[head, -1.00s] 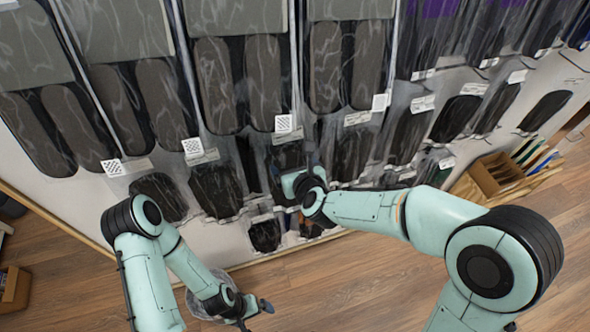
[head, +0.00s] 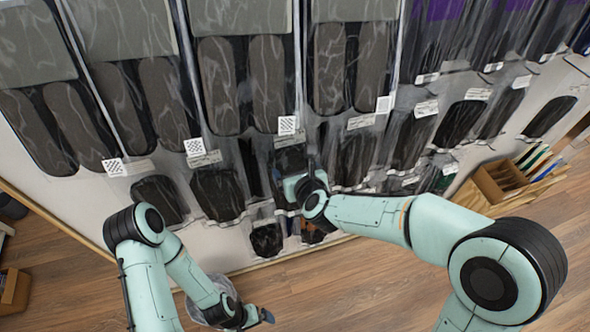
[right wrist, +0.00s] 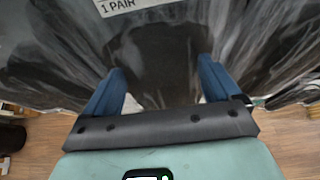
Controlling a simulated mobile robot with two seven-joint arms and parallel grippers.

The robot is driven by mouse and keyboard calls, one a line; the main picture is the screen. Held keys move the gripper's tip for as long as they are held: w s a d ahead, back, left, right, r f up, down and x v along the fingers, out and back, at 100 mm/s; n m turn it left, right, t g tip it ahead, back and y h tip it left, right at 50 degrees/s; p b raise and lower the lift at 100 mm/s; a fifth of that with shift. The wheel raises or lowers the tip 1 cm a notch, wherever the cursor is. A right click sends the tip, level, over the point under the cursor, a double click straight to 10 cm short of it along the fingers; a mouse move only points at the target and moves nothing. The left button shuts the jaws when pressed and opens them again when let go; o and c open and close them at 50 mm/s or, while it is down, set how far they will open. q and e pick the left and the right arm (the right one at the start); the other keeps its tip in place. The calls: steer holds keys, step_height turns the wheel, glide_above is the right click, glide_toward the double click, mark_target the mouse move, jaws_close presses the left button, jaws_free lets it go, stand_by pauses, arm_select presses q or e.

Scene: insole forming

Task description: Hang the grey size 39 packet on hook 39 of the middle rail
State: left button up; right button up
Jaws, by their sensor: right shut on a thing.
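My right gripper (head: 308,172) is up against the wall display in the head view, largely hidden behind its own wrist. In the right wrist view its two blue fingers (right wrist: 162,88) are on either side of a clear packet with a dark insole (right wrist: 160,60), and it is shut on this packet. A white label reading "1 PAIR" (right wrist: 128,4) shows at the top; no size is legible. In the head view the dark packet (head: 289,160) hangs among its neighbours, and its hook contact is hidden. My left gripper (head: 264,316) is low, away from the packets; its jaws are too small to judge.
Several large grey-topped packets (head: 220,85) hang in the upper row. Smaller dark packets (head: 217,190) hang close below, on both sides of my right gripper. A wooden box (head: 500,178) stands at the right.

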steer(key=o, duration=1.1)
steer(key=shift+s+d+r, duration=0.15)
steer(key=shift+s+r, duration=0.2)
steer(key=shift+s, duration=0.05)
steer(key=p+v, duration=0.1)
steer(key=v, duration=1)
steer(key=s+d+f+n+g+h, duration=0.1)
steer(key=d+f+n+g, duration=0.2)
steer(key=f+n, duration=0.65)
steer(key=s+d+f+n+g+h, duration=0.15)
steer(key=d+f+n, duration=0.3)
steer(key=f, duration=0.95)
arm_select(q)
steer(key=shift+w+r, duration=0.6)
steer(key=shift+r, duration=0.15)
arm_select(e)
steer(key=s+d+f+n+g+y, duration=0.2)
steer(key=s+f+n+g, duration=0.5)
steer(key=s+f+n, duration=0.7)
steer(key=s+f, duration=0.3)
steer(key=f, duration=0.1)
steer(key=shift+s+n+y, duration=0.2)
steer(key=shift+n+y, duration=0.1)
steer(key=shift+y, duration=0.05)
steer(key=shift+f, duration=0.15)
